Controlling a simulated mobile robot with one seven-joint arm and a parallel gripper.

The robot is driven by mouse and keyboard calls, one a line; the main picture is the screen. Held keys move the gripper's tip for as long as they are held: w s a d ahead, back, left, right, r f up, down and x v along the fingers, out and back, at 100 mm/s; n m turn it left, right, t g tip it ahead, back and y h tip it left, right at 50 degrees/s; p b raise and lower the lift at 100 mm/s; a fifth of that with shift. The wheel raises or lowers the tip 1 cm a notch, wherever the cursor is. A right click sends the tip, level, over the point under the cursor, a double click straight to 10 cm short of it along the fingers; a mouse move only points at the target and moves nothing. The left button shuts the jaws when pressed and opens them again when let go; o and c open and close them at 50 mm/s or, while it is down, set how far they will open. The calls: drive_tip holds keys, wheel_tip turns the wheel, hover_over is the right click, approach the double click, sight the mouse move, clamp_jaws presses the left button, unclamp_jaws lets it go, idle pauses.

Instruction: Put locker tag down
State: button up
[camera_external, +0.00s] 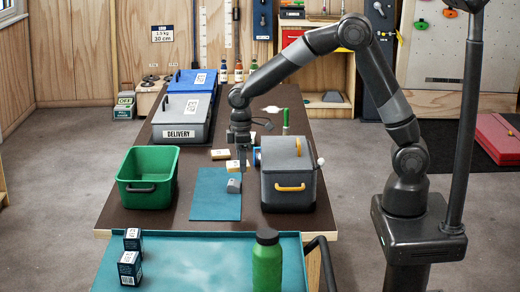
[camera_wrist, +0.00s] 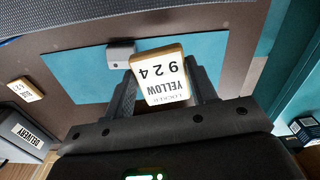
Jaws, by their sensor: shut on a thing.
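The locker tag (camera_wrist: 162,78) is a pale slab with a yellow edge, marked YELLOW 924. It sits between the two fingers of my gripper (camera_wrist: 164,88) in the wrist view, and the fingers are shut on it. In the external view my gripper (camera_external: 243,165) points down above the teal mat (camera_external: 208,201), at its far part. I cannot tell the gap between tag and mat. A small grey block (camera_wrist: 120,53) sits on the mat close to the tag; it also shows in the external view (camera_external: 234,186).
Another tag, apparently marked BLUE (camera_wrist: 20,90), lies on the table beyond the mat. A green bin (camera_external: 148,178) stands left of the mat. A grey lidded box (camera_external: 288,176) stands close on the right. The delivery box (camera_external: 183,118) is farther back.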

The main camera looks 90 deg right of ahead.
drive_tip(key=w+a+r+n, duration=0.15)
drive_tip(key=a+n, duration=0.25)
drive_tip(key=a, duration=1.1)
drive_tip(key=n, duration=0.3)
hover_over(250, 265)
drive_tip(key=f, duration=0.4)
drive_tip(key=shift+d+f, duration=0.3)
drive_tip(key=shift+a+f, duration=0.3)
drive_tip(key=shift+a, duration=0.1)
drive_tip(key=shift+f, duration=1.9)
drive_tip(key=shift+f, duration=0.15)
drive_tip(key=o, duration=1)
drive_tip(key=shift+c, duration=0.2)
